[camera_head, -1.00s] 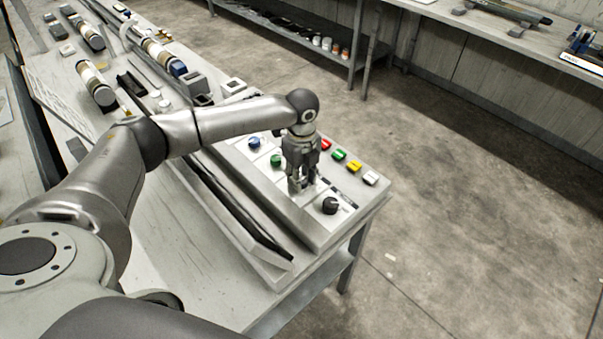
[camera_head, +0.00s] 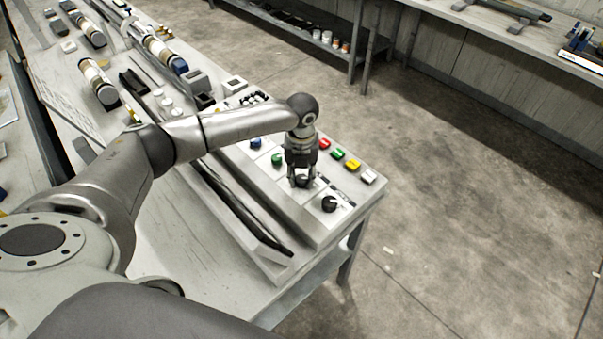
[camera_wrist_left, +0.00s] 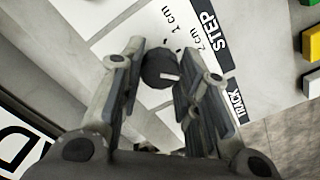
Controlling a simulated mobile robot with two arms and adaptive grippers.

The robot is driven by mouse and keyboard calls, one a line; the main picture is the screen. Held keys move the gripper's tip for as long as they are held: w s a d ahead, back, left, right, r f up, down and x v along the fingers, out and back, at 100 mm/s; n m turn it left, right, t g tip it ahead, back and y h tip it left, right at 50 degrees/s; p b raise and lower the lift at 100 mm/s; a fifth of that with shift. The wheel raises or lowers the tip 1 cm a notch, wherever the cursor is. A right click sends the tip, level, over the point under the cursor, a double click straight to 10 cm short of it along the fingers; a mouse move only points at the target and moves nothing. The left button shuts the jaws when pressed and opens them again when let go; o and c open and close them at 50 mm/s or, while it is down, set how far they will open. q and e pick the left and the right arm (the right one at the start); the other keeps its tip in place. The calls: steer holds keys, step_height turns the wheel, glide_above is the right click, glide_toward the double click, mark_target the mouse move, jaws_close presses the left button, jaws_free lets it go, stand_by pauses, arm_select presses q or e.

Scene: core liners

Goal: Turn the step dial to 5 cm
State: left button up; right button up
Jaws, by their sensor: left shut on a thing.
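The step dial (camera_wrist_left: 160,68) is a round black knob with a white pointer mark, beside the STEP label (camera_wrist_left: 209,30) in the left wrist view. In that view, 1 cm and 2 cm are readable; a 5 cm mark is not visible, and a finger covers part of the scale. The pointer mark faces right in the picture. My left gripper (camera_head: 301,180) points down at the control panel (camera_head: 318,238) and is shut on the step dial, with a finger on either side. My right gripper is not in view.
Another black dial (camera_head: 329,204) sits nearer the panel's front corner. Blue (camera_head: 255,142) and green (camera_head: 277,160) knobs lie left of my gripper; red (camera_head: 324,143), green, yellow and white buttons lie right. A long dark channel (camera_head: 235,208) runs along the panel's left side.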

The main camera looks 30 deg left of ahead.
mark_target(301, 178)
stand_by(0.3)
arm_select(q)
steer(key=o, duration=1)
step_height(301, 178, up, 12)
steer(key=shift+r, duration=0.1)
stand_by(0.4)
